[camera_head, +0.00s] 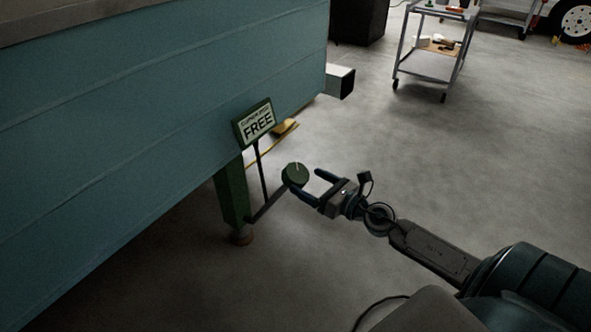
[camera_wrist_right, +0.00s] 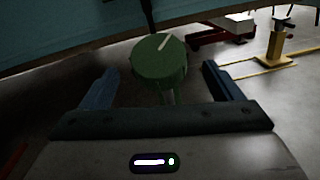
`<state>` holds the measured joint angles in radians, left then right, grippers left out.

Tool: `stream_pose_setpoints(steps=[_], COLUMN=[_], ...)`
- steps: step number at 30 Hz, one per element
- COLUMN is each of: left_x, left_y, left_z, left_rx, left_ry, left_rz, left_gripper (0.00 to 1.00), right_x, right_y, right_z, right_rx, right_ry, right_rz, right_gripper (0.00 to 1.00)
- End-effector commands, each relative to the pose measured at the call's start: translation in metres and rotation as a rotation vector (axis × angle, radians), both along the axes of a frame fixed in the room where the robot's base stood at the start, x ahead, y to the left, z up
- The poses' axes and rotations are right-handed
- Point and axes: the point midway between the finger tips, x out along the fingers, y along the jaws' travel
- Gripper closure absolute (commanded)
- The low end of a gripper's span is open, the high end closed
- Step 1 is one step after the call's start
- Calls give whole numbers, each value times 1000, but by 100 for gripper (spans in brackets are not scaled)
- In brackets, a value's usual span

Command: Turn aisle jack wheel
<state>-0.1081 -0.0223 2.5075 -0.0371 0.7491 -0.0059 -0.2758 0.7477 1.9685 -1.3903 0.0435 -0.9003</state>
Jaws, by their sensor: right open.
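The jack wheel (camera_head: 295,174) is a round green knob with a pale line on its face, at the end of an arm from the green jack leg (camera_head: 233,195) under the teal camper. In the right wrist view the wheel (camera_wrist_right: 160,60) sits between and just beyond my fingers, its pale mark tilted up to the right. My right gripper (camera_head: 310,187) is open, its two dark blue fingers spread beside the wheel. In the wrist view the gripper (camera_wrist_right: 158,88) shows clear gaps on both sides of the wheel. My left gripper is not in view.
The teal camper wall (camera_head: 150,110) fills the left. A wheeled cart (camera_head: 436,48) stands at the back right. Bare floor is open between.

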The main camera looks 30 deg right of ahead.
Motion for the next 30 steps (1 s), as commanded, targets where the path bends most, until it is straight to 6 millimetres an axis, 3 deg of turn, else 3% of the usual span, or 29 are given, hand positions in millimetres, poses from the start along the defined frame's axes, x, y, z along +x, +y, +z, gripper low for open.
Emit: stream_pose_setpoints(steps=[12,25,30], left_x=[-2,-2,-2], left_y=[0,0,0], left_z=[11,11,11], left_rx=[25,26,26], left_ry=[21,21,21], left_rz=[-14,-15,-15], left_gripper=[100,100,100], right_x=[46,53,53], right_y=[14,17,17], right_z=[1,0,0], right_rx=[3,1,1], right_ry=[-2,1,1], right_rz=[-1,0,0], right_gripper=[15,15,46])
